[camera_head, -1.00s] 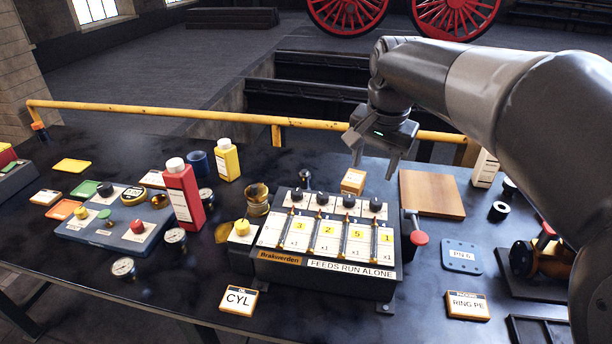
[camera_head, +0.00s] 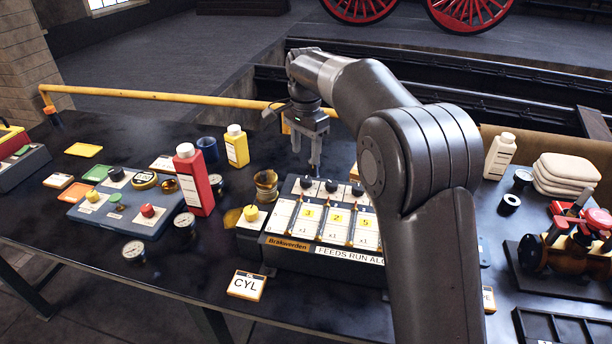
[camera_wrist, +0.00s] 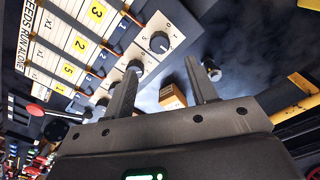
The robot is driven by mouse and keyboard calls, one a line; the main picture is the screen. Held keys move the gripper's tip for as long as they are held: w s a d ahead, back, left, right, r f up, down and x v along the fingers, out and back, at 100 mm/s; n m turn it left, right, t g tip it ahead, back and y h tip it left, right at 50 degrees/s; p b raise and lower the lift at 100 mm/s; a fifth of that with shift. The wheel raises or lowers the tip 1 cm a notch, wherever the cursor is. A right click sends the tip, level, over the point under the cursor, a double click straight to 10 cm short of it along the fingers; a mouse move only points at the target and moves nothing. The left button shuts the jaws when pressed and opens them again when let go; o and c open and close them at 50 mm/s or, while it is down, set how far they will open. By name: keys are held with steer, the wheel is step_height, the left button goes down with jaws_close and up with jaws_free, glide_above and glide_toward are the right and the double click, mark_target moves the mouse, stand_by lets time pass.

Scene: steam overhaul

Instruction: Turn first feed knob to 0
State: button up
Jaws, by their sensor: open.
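The feed box (camera_head: 290,242) is a dark case with white panels, yellow number squares and a row of black knobs along its back. The first feed knob (camera_head: 306,182) is at the left end, above the 3; in the wrist view it (camera_wrist: 159,42) sits on a white dial with small numerals. I cannot read its setting. Its neighbours (camera_head: 331,186) stand to the right; my arm hides the box's right end. My gripper (camera_head: 305,172) is open and empty, pointing down just behind the first knob. In the wrist view the knob lies just beyond the fingertips (camera_wrist: 160,68), seemingly untouched.
A small cardboard box (camera_wrist: 172,97) and a black-topped post (camera_wrist: 212,70) stand behind the feed box. A yellow rail (camera_head: 170,97) runs behind the table.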

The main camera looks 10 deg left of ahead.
mark_target(306, 179)
step_height(306, 179, down, 9)
steer(key=shift+r, duration=0.1)
steer(key=shift+c, duration=0.3)
steer(key=c, duration=0.9)
